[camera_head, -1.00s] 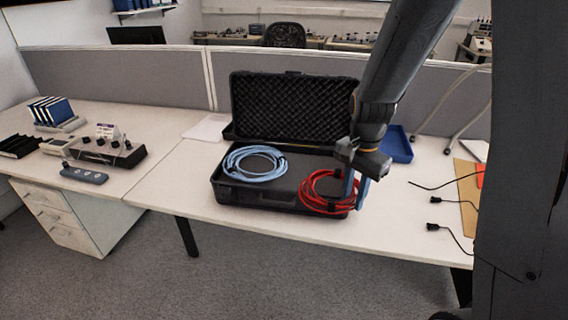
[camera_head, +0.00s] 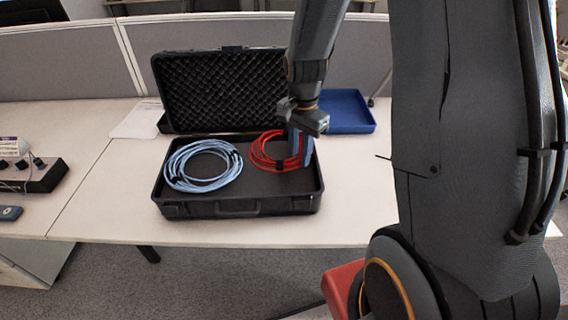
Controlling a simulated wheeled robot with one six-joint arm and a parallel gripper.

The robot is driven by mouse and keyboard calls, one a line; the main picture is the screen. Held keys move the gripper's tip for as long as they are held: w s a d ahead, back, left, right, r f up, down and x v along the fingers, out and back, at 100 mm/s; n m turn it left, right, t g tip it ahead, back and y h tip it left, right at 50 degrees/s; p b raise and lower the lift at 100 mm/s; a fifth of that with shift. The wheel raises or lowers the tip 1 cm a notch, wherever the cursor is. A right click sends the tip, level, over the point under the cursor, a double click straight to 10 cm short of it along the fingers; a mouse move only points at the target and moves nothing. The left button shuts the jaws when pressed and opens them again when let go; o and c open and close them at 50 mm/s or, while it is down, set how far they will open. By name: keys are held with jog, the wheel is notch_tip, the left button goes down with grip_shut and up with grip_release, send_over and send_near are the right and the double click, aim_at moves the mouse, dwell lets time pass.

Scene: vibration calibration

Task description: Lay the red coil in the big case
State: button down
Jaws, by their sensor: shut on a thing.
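The big black case (camera_head: 238,207) stands open on the white table, its foam-lined lid (camera_head: 222,88) raised at the back. A light blue coil (camera_head: 172,167) lies in the left part of the case. The red coil (camera_head: 257,153) is over the right part of the case's inside, partly hidden by my gripper. My gripper (camera_head: 300,158) points down there, its blue fingers shut on the right side of the red coil. I cannot tell whether the coil touches the case floor.
A blue tray (camera_head: 345,112) lies behind the case on the right. A white sheet (camera_head: 136,119) lies at the back left. A control box (camera_head: 38,178) with knobs stands at the left. Grey partitions (camera_head: 60,62) close off the back. The table right of the case is clear.

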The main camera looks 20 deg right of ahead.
jog(key=shift+f+p, duration=0.6)
jog(key=shift+f, duration=2.5)
jog(key=c, duration=1.5)
grip_release()
jog(key=shift+r, duration=0.1)
notch_tip(320, 180, up, 12)
jog(key=b, duration=0.2)
jog(key=shift+f+b, duration=0.2)
jog(key=shift+b, duration=0.15)
jog(key=shift+s+a+r+n, duration=0.15)
jog(key=shift+s+n, duration=0.15)
jog(key=s+a+n, duration=0.1)
jog(key=s+n, duration=0.2)
jog(key=s+a+n, duration=0.1)
jog(key=s+n, duration=0.3)
jog(key=s+a+n+t, duration=0.1)
jog(key=s+n, duration=0.3)
jog(key=shift+s+r, duration=0.1)
jog(key=shift+r, duration=0.15)
